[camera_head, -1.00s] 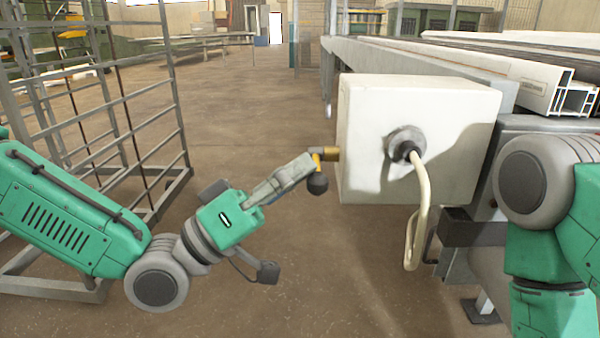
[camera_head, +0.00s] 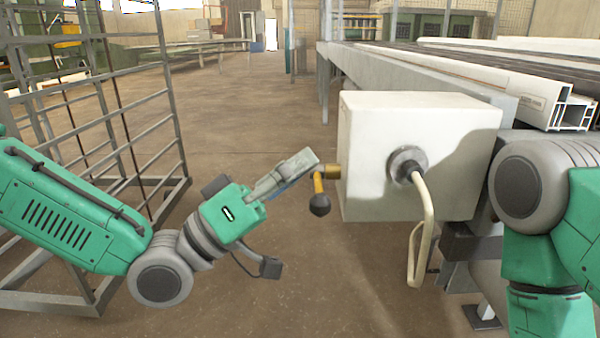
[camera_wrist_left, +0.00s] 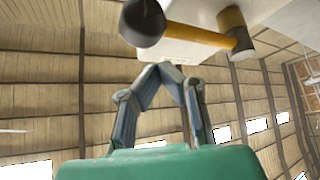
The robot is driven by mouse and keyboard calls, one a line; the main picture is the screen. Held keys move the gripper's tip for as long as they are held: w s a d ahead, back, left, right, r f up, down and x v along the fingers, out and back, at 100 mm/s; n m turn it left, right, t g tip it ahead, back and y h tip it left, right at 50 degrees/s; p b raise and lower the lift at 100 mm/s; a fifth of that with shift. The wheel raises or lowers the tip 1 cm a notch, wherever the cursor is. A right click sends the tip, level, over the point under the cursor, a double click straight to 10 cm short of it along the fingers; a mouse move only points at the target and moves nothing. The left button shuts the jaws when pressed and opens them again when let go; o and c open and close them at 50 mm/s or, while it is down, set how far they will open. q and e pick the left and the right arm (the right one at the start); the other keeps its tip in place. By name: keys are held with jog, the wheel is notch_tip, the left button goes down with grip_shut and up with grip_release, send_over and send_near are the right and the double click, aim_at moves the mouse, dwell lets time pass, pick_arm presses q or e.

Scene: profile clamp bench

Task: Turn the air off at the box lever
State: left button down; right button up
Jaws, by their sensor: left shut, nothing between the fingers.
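The pale box (camera_head: 366,150) hangs at the side of the bench. A brass valve fitting (camera_head: 331,171) sticks out of its left side. The box lever (camera_head: 318,184) is yellow with a black ball end and hangs down from that fitting. My left gripper (camera_head: 312,156) is shut and empty, with its fingertips just above and left of the lever's upper end. In the left wrist view the shut fingertips (camera_wrist_left: 168,68) are near the yellow lever (camera_wrist_left: 190,33), and I cannot tell if they touch. My right gripper is out of view.
A bent pale handle (camera_head: 424,225) sticks out of the box front. The bench rail (camera_head: 420,80) with white profiles (camera_head: 545,98) runs behind the box. A wire-frame cage (camera_head: 120,120) stands at the left. The floor (camera_head: 250,110) between is clear.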

pick_arm(q)
jog(key=shift+w+a+v, duration=0.25)
jog(key=shift+w+v, duration=0.4)
jog(key=shift+v, duration=5.3)
jog(key=s+f+n+g+y+p, duration=0.3)
jog(key=f+y, duration=0.8)
jog(key=f, duration=1.1)
jog(key=s+a+f+g+y+p, duration=0.2)
jog(key=s+a+f+y, duration=0.3)
jog(key=s+a, duration=0.4)
jog(key=s+a+f+n+g+y+p, duration=0.1)
jog(key=s+a+f+g+y+p, duration=0.2)
jog(key=s+a+f+y, duration=0.3)
jog(key=s+a, duration=0.3)
jog(key=shift+a+f+n+g, duration=0.25)
jog(key=shift+a+n+g, duration=0.05)
jog(key=shift+g, duration=0.1)
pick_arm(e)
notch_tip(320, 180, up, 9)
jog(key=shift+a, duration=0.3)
